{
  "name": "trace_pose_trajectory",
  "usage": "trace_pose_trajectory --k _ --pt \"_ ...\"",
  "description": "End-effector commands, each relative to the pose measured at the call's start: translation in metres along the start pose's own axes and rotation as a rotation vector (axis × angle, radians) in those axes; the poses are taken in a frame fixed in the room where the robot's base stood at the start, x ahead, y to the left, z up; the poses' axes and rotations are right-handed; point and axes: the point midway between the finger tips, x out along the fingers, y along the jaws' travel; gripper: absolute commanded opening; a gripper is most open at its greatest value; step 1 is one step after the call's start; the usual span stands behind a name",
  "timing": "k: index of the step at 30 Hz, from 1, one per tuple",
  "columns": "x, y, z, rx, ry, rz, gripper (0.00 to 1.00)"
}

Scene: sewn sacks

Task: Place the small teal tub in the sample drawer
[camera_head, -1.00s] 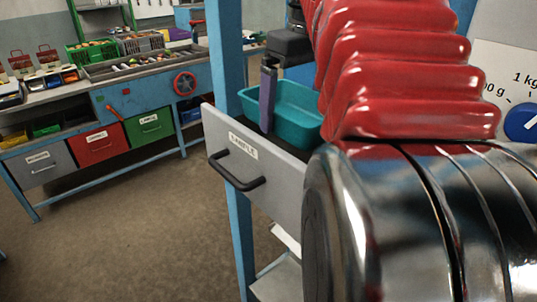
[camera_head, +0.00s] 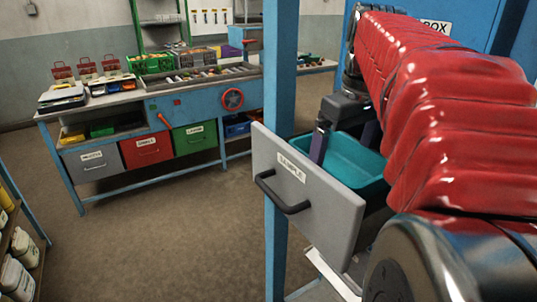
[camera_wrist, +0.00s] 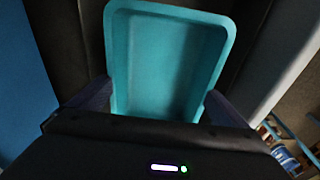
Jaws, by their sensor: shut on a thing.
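The teal tub (camera_head: 352,168) is an open, empty rectangular tub. My gripper (camera_head: 343,140) is shut on it, with one finger on each side; the wrist view also shows the tub (camera_wrist: 165,65) between the fingers. The sample drawer (camera_head: 340,214) is pulled open, with a grey front, a dark handle and a SAMPLE label. The tub is behind the drawer front, over or inside the drawer. The front hides the tub's lower part, so I cannot tell whether it touches the drawer floor.
A blue post (camera_head: 281,100) stands just left of the drawer. A blue workbench (camera_head: 133,118) with grey, red and green drawers stands across the open floor (camera_head: 150,240). A shelf with bottles (camera_head: 20,250) is at the left edge. My red-sleeved arm blocks the right side.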

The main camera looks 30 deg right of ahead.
Motion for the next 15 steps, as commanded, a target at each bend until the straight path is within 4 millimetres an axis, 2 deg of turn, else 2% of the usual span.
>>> trace_pose_trajectory --k 8,15 --pt "0.001 0.0 0.0 -0.001 0.0 0.0 0.69" --pt "0.028 -0.001 0.004 -0.001 -0.001 -0.001 0.69"
